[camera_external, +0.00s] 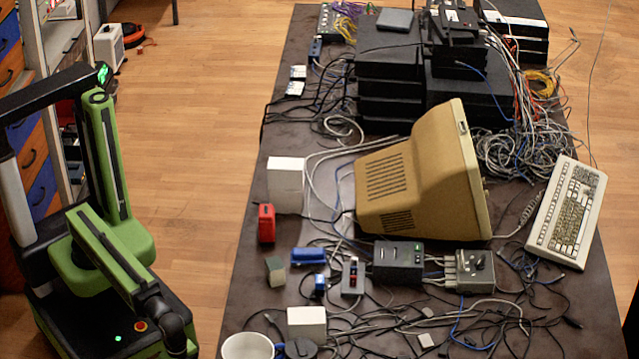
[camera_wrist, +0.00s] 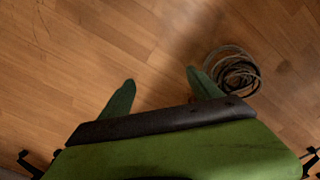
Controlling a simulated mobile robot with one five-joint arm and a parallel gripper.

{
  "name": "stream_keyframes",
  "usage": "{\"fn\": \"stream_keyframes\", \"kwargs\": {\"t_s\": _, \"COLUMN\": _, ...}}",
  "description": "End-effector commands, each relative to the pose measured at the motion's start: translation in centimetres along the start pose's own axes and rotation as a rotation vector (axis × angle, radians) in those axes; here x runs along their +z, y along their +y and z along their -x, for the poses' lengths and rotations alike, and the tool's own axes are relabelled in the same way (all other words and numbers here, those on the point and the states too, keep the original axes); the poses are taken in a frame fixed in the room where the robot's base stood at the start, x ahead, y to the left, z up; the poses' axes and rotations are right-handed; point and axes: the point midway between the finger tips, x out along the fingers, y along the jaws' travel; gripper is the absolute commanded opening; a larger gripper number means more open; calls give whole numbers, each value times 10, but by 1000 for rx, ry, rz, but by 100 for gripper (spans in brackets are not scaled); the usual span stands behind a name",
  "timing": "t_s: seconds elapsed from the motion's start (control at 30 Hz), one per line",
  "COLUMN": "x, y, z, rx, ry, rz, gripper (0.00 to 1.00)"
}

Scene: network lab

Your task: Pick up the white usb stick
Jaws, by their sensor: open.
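I cannot make out a white usb stick for certain in either view. A small whitish piece (camera_external: 426,341) lies among cables near the front of the dark table (camera_external: 243,292), too small to identify.
A white mug (camera_external: 248,346), a white box (camera_external: 307,323), a blue object (camera_external: 308,256) and a red object (camera_external: 266,223) stand along the table's left side. A beige monitor (camera_external: 420,180) and tangled cables fill the middle. A cable coil (camera_wrist: 232,72) lies on the floor.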

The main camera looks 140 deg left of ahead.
Motion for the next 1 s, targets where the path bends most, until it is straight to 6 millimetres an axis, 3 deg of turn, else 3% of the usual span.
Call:
{"fn": "stream_keyframes", "kwargs": {"t_s": 0.23, "x": 0, "y": 0, "z": 0, "rx": 0, "ry": 0, "rz": 0, "gripper": 71}}
{"fn": "stream_keyframes", "kwargs": {"t_s": 0.67, "x": 0, "y": 0, "z": 0, "rx": 0, "ry": 0, "rz": 0, "gripper": 15}}
{"fn": "stream_keyframes", "kwargs": {"t_s": 0.93, "x": 0, "y": 0, "z": 1, "rx": 0, "ry": 0, "rz": 0, "gripper": 15}}
{"fn": "stream_keyframes", "kwargs": {"t_s": 1.0, "x": 0, "y": 0, "z": 13, "rx": 0, "ry": 0, "rz": 0, "gripper": 15}}
